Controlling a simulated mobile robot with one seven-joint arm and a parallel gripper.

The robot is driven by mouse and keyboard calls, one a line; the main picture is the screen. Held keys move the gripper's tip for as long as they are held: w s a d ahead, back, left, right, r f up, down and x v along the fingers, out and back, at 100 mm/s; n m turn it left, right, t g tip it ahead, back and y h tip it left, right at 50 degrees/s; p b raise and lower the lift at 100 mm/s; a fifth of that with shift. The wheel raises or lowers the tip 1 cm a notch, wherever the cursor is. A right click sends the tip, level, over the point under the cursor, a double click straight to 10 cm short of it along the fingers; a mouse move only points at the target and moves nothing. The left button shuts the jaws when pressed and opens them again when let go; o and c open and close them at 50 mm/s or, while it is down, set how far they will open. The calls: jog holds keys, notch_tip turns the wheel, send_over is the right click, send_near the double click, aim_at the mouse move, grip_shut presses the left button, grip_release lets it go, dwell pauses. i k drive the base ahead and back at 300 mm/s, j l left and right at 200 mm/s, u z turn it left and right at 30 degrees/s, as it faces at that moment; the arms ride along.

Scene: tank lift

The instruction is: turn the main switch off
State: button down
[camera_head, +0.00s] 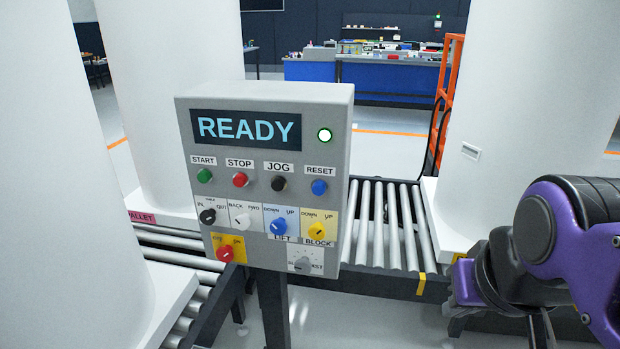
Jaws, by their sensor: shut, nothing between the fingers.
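The main switch is a red rotary knob (226,253) on a yellow plate (240,244) at the lower left of the grey control panel (262,95). Small lettering above the knob includes ON at the right. The knob's pointer is too small to read surely. My purple and black arm is at the right. My gripper (457,312) is low at the right, well apart from the panel. It appears shut and empty, though its fingers are small and partly hidden.
Buttons (240,179) and other knobs (279,227) lie close above and right of the red knob. Large white columns (50,180) stand left, behind and right (530,100). Roller conveyors (384,225) run behind and below. The space before the panel looks free.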

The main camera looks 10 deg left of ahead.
aim_at(226, 254)
jog(key=j+u, duration=0.15)
jog(key=u, duration=0.8)
